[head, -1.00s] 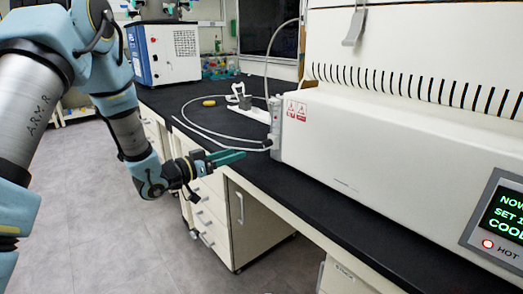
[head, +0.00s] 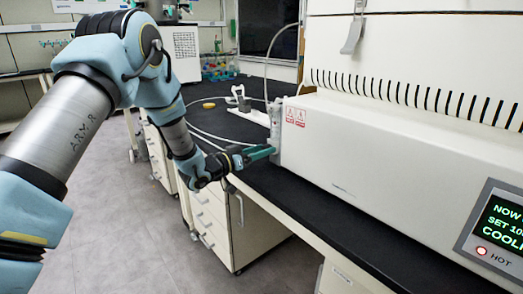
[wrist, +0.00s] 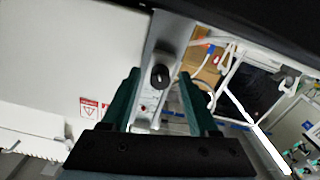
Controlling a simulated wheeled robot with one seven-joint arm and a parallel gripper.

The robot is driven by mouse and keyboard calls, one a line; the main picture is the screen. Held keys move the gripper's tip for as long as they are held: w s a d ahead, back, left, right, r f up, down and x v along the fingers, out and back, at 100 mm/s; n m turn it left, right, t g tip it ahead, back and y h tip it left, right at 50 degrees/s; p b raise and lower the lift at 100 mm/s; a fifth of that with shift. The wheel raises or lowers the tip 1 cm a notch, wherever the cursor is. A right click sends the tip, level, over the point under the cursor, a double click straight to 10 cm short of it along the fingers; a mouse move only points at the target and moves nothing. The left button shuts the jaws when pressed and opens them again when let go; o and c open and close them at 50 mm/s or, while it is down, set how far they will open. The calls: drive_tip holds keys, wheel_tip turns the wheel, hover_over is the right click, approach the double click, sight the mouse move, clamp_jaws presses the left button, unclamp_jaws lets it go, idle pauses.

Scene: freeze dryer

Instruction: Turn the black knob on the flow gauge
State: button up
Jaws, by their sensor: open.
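The black knob (wrist: 160,76) sits on the flow gauge (wrist: 160,45), a pale narrow panel on the machine's side, in the wrist view. It shows between and beyond the two green fingers of my gripper (wrist: 158,88), which are apart with nothing held. In the head view my gripper (head: 262,153) is close in front of the flow gauge (head: 275,125) at the machine's left end. The knob is hidden there. I cannot tell whether a finger touches the gauge.
The large white machine (head: 370,170) with a lit display stands right of my gripper on the black bench (head: 300,205). A white stand (head: 240,100), a loose tube and a yellow item (head: 209,105) lie behind. White drawers (head: 215,220) are below the bench.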

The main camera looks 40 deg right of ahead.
clamp_jaws()
idle(0.4)
idle(0.4)
